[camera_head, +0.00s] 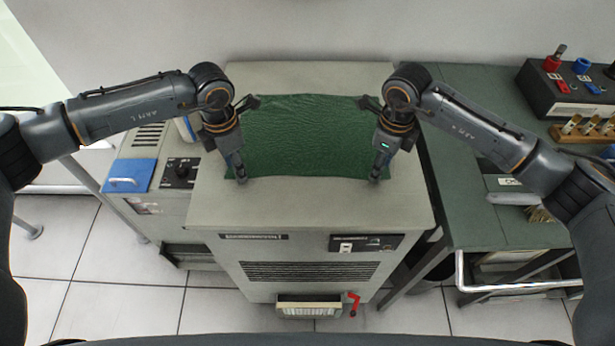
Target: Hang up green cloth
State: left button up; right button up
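A dark green cloth (308,135) lies spread flat on the grey top of a boxy machine (300,208). My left gripper (246,140) is at the cloth's left edge, its two fingers spread wide apart, one near the far left corner and one near the front left corner. My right gripper (372,140) is at the right edge in a mirrored pose, its fingers also spread wide. Both look empty. I cannot tell whether the fingertips touch the cloth. The cloth's side edges are partly hidden by the grippers.
A dark green table (480,225) stands to the right, with a black box (570,95) of coloured knobs and a wooden rack (585,130). A lower cabinet with a blue panel (130,175) stands left. A red handle (353,303) sticks out at the machine's front. A wall is behind.

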pick_arm(q)
jog(key=shift+c, duration=0.6)
pick_arm(e)
jog(key=shift+f, duration=0.1)
jog(key=shift+c, duration=0.5)
pick_arm(q)
jog(key=c, duration=0.7)
pick_arm(e)
jog(key=c, duration=0.7)
pick_arm(q)
jog(key=shift+f, duration=0.1)
grip_shut()
pick_arm(e)
jog(key=shift+s+f, duration=0.1)
grip_shut()
pick_arm(q)
jog(key=shift+s, duration=0.1)
